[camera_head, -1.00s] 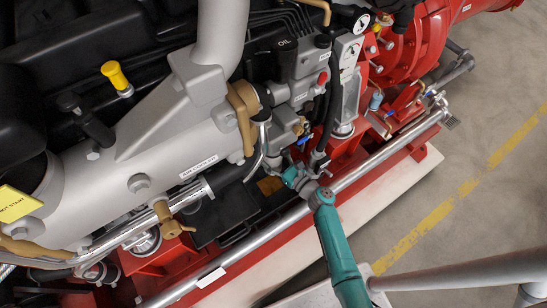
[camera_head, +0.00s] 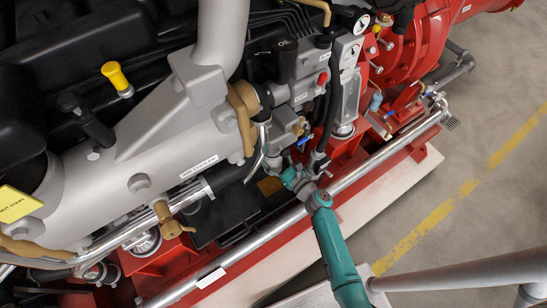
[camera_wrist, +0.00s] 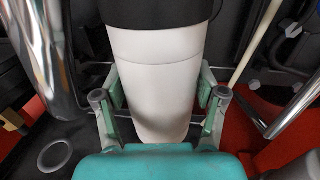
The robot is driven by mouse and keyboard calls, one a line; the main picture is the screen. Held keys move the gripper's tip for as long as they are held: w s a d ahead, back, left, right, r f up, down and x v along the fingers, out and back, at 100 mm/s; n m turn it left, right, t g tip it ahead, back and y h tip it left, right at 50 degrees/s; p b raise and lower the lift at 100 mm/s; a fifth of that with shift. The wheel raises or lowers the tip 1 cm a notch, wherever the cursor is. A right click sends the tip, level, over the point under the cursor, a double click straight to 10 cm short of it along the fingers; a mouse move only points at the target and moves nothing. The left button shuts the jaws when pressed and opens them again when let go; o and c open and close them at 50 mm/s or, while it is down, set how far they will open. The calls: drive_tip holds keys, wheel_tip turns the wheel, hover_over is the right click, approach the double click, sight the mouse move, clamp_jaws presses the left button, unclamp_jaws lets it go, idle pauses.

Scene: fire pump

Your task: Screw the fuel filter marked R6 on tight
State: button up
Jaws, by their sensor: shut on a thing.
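A white cylindrical filter (camera_wrist: 155,60) fills the middle of the wrist view, with a black part above its upper end. No R6 mark is readable on it. My gripper (camera_wrist: 158,98) has one finger on each side of the filter and is shut on it near its lower part. In the head view my gripper (camera_head: 298,180) reaches in past the chrome rail to the engine's side. The filter cannot be made out there.
A chrome rail (camera_head: 377,163) runs beside my wrist, and a chrome pipe (camera_wrist: 42,50) stands close at left in the wrist view. A black box (camera_head: 225,215) lies left of my gripper. Grey engine housing (camera_head: 165,150) is above. Open floor (camera_head: 480,150) lies right.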

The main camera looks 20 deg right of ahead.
drive_tip(key=shift+m+t+h, duration=0.3)
drive_tip(key=shift+m+h, duration=0.5)
drive_tip(key=shift+h, duration=0.4)
drive_tip(key=shift+f, duration=0.1)
drive_tip(key=o, duration=1.8)
drive_tip(key=shift+o, duration=0.2)
